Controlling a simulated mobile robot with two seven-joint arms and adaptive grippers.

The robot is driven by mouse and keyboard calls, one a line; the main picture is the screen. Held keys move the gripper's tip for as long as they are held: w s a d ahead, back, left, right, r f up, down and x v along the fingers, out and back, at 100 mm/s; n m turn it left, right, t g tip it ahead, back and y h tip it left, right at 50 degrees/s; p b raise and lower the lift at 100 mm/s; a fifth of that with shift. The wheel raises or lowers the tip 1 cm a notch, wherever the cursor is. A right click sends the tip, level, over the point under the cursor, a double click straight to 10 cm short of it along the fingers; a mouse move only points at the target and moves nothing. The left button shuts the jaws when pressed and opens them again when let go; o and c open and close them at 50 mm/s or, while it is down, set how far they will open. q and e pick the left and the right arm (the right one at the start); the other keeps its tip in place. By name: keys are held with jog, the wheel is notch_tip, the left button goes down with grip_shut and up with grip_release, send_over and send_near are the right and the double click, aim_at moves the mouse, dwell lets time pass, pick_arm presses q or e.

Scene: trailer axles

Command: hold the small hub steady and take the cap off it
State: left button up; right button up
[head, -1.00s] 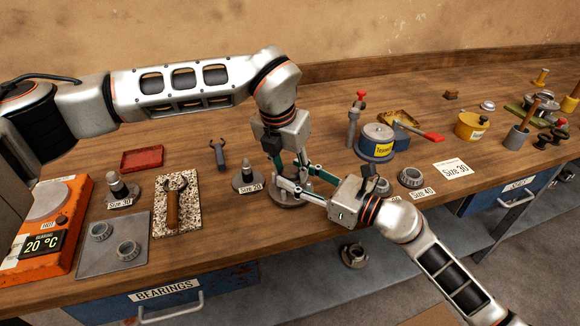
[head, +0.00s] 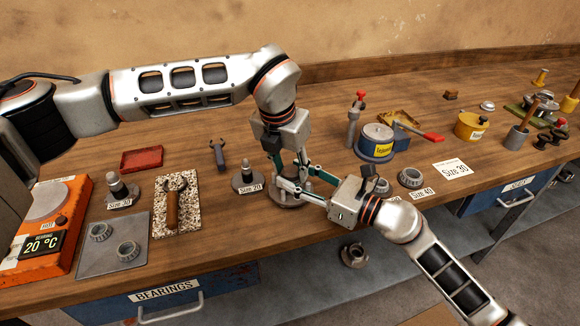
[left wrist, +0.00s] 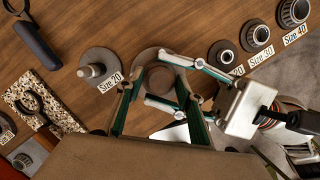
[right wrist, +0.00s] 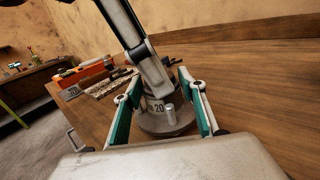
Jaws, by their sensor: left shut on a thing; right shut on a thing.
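The small hub (head: 287,202) stands on its round base near the bench's front edge, mostly hidden by my grippers. In the left wrist view its base (left wrist: 148,58) shows around the round brown cap (left wrist: 160,77). My left gripper (head: 291,170) comes down from above and is shut, apparently on the cap. My right gripper (head: 296,183) reaches in low from the right and is shut, apparently on the hub's body. The cap appears seated on the hub; any gap is hidden.
A Size 20 stand (head: 246,180) is close on the left. A grease tin (head: 376,142) and bearing rings (head: 410,178) are to the right. A tool on a speckled pad (head: 160,222), a grey mat (head: 110,258) and an orange heater (head: 45,228) lie left.

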aim_at(290, 170)
pick_arm(q)
jog(key=shift+r, duration=0.3)
pick_arm(e)
jog(key=shift+f, duration=0.1)
pick_arm(q)
jog(key=shift+r, duration=0.8)
jog(key=shift+r, duration=0.1)
jog(key=shift+r, duration=1.9)
pick_arm(e)
jog(key=o, duration=1.7)
jog(key=shift+c, duration=0.2)
jog(key=v, duration=1.2)
